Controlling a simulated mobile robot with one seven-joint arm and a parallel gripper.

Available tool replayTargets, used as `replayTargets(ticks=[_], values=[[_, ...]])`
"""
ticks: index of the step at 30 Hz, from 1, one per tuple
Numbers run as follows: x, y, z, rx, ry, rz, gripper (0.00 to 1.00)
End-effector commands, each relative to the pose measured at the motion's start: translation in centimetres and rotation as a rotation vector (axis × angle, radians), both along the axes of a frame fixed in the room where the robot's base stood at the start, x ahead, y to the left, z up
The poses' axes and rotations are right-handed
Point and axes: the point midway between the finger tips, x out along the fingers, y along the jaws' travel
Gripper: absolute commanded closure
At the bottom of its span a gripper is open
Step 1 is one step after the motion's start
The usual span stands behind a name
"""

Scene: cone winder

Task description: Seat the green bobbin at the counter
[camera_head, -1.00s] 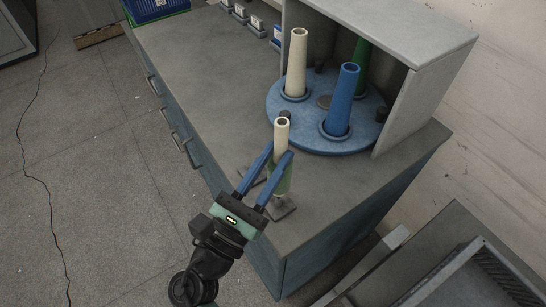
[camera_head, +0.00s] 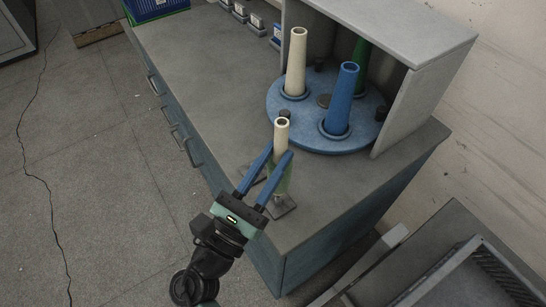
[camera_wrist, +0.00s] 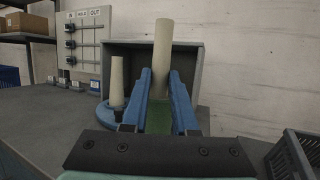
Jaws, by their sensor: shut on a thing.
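A cream tube with a green lower part (camera_head: 281,135) stands upright at the near end of the counter (camera_head: 200,75). My gripper (camera_head: 281,155) is shut on it, a blue finger on each side. It also shows between the fingers in the wrist view (camera_wrist: 162,45), its green foot low between them. Small grey plates (camera_head: 284,207) lie on the counter by its foot; the fingers hide whether the foot touches one. A dark green bobbin (camera_head: 361,52) stands at the back of the blue turntable (camera_head: 310,137), partly hidden by a blue bobbin (camera_head: 341,98).
A cream bobbin (camera_head: 297,62) also stands on the turntable, inside a grey open-fronted housing (camera_head: 415,110). Dark pegs rise from the disc. A blue crate (camera_head: 150,8) sits at the far counter end. A grey tray (camera_head: 450,275) is at the lower right. The counter's middle is clear.

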Motion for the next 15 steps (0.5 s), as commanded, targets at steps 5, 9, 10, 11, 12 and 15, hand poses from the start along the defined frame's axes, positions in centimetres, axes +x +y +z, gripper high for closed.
replayTargets(ticks=[5, 9, 10, 11, 12, 15], values=[[0.0, 0.0, -0.2, -0.001, -0.001, 0.0, 1.0], [0.0, 0.0, -0.6, 0.0, -0.001, -0.001, 1.0], [0.0, 0.0, -0.7, 0.001, -0.002, -0.001, 1.0], [0.0, 0.0, -0.7, 0.001, -0.002, -0.001, 1.0], [0.0, 0.0, -0.8, 0.001, -0.002, -0.001, 1.0], [0.0, 0.0, -1.1, 0.001, -0.002, -0.001, 1.0]])
